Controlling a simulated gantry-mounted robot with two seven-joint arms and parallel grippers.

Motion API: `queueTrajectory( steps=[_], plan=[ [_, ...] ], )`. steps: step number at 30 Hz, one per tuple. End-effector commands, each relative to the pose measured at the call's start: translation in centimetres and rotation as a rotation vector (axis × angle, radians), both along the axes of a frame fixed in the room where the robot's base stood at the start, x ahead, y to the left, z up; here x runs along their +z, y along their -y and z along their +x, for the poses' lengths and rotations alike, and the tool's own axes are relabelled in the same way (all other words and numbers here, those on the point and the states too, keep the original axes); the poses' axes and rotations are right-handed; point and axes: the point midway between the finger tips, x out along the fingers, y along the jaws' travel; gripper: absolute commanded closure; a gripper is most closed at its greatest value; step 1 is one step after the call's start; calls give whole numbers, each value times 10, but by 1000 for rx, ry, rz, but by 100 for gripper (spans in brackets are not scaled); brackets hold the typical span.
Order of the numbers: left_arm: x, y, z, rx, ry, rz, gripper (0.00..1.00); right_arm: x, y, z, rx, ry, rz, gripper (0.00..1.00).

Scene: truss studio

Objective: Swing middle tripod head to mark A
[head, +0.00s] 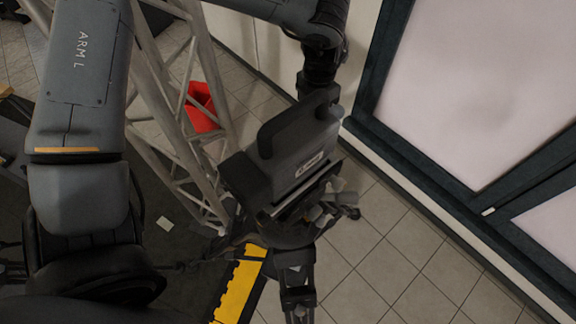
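A dark, boxy camera (301,160) with a light label sits on the tripod head (283,233), at the centre of the head view. The tripod (295,283) goes down below it. A thin dark bar (190,265) runs left from the head towards my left arm. My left arm comes down the left side; its gripper does not show. Another arm of mine, seemingly the right, comes in from the top. Its gripper (319,98) is at the top of the camera; its fingers cannot be made out. I cannot make out mark A.
A metal truss (172,100) stands left of the camera, with a red object (202,108) behind it. A yellow strip (239,288) edges the dark floor area at the bottom. Large dark-framed panels (480,90) fill the right. Bare tiled floor (400,262) lies right of the tripod.

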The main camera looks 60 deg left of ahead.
Motion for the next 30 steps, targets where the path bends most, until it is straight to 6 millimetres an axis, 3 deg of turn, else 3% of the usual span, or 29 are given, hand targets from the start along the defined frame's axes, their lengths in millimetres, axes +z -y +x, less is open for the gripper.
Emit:
queueTrajectory(
  steps=[18,30],
  plan=[
    [0,3,2,-1,0,-1,100,-1,-1,0,-4,0,5,57],
    [1,-6,-3,1,2,-1,100,0,1,0,3,0,-4,57]
  ],
)
